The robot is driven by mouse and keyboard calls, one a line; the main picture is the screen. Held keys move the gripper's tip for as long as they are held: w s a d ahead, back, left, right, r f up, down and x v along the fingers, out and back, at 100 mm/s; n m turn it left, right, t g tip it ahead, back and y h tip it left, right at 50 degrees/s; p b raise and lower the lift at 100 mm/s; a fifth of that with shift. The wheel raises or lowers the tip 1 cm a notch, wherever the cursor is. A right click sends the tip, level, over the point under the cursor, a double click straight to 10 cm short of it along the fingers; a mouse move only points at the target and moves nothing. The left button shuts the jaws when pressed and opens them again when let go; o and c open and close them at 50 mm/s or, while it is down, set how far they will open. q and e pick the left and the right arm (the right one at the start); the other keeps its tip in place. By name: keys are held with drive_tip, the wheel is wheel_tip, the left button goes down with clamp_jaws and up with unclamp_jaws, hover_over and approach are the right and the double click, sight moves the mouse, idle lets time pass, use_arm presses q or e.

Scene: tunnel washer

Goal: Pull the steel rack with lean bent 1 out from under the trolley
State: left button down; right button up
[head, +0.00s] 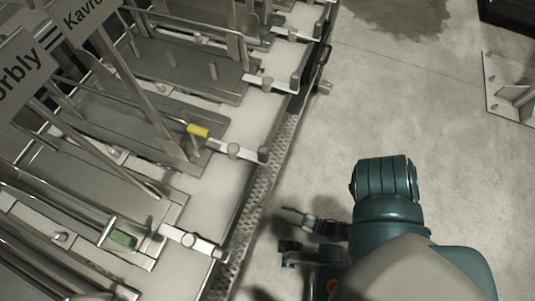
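Several flat steel racks lie side by side on a pale bed at the left. One steel rack (150,115) has a yellow piece (198,131) near its right end. A nearer steel rack (120,195) has a green piece (124,239). I cannot tell which one is the rack with lean bent 1, and no trolley is clearly recognisable. My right gripper (284,229) is open and empty, with its fingers apart, just right of the bed's mesh edge. It touches no rack. My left gripper is out of view.
Signs reading "orbly" (22,72) and "Kavro" (82,14) stand over the racks. A perforated strip (262,195) borders the bed. The concrete floor (420,110) is open to the right. A metal plate (510,85) lies at the far right.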

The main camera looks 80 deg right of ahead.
drive_tip(key=shift+r+b+x, duration=0.2)
drive_tip(key=shift+b+x, duration=0.4)
drive_tip(key=shift+x, duration=3.75)
drive_tip(key=shift+r+b+x, duration=0.2)
drive_tip(key=shift+b+x, duration=0.4)
drive_tip(key=shift+x, duration=3.7)
clamp_jaws()
